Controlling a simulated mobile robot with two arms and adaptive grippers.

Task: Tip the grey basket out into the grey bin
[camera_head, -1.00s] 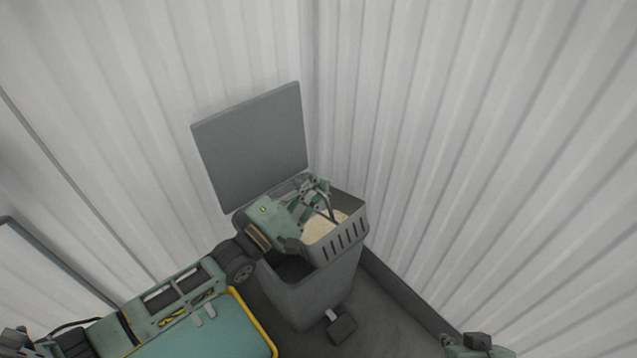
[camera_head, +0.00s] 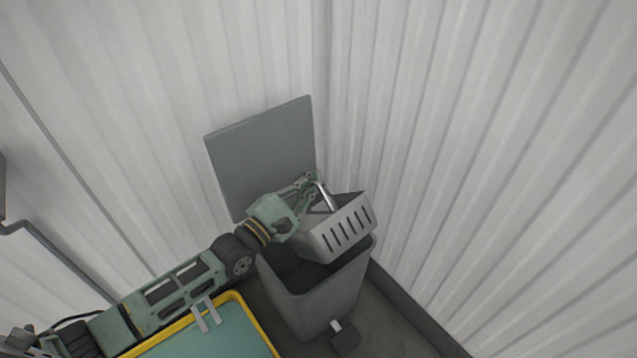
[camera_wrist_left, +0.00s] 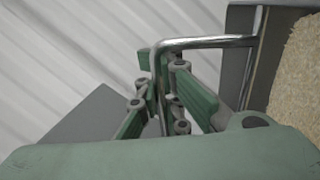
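The grey basket (camera_head: 341,232) with slotted sides hangs above the open grey bin (camera_head: 318,299), tilted so that its slotted side faces the head camera. My left gripper (camera_head: 317,186) is shut on the basket's metal handle (camera_wrist_left: 210,42), which runs between the green fingers in the left wrist view. The pale grains (camera_wrist_left: 297,75) still lie in the basket at the right edge of the left wrist view; in the head view the basket's inside is mostly hidden. My right gripper is not in view.
The bin's grey lid (camera_head: 262,155) stands open behind the basket, near the corrugated white walls (camera_head: 480,130). A bin pedal (camera_head: 345,337) sticks out at the front. A teal surface with a yellow rim (camera_head: 228,297) lies at the lower left.

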